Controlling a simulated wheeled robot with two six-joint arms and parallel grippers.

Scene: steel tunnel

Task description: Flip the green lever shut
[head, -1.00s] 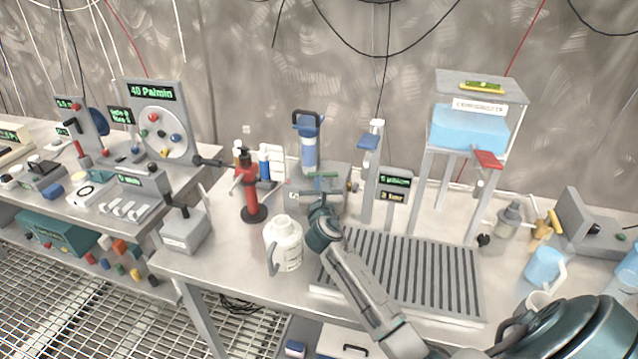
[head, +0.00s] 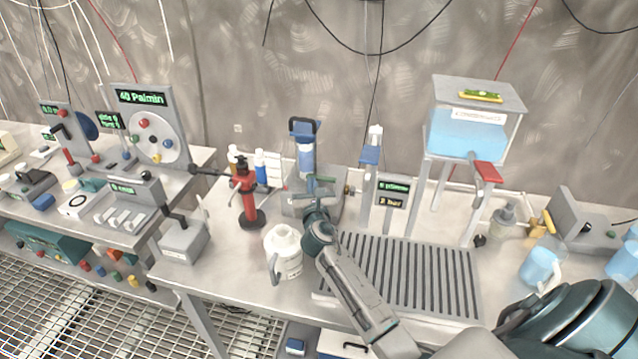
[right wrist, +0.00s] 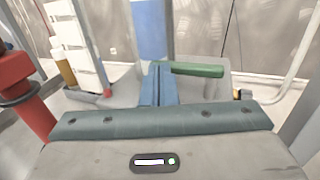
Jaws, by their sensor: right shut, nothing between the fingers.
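The green lever (right wrist: 197,69) is a flat bar that runs sideways to the right in the right wrist view. It also shows in the head view (head: 324,180), on a grey box fixture (head: 299,204) below a blue-and-clear cylinder (head: 305,152). My right gripper (head: 316,190) is at the front of this fixture, its tips beside the lever. In the right wrist view its blue fingers (right wrist: 158,80) are shut together with nothing between them. They overlap the lever's left end; I cannot tell whether they touch it. My left gripper is not in view.
A white jug (head: 284,252) stands left of my right forearm, and a red stand (head: 247,197) is further left. A slatted grate (head: 410,275) lies to the right, before a water tank (head: 467,133) on legs. A thin post (head: 369,180) stands just right of the fixture.

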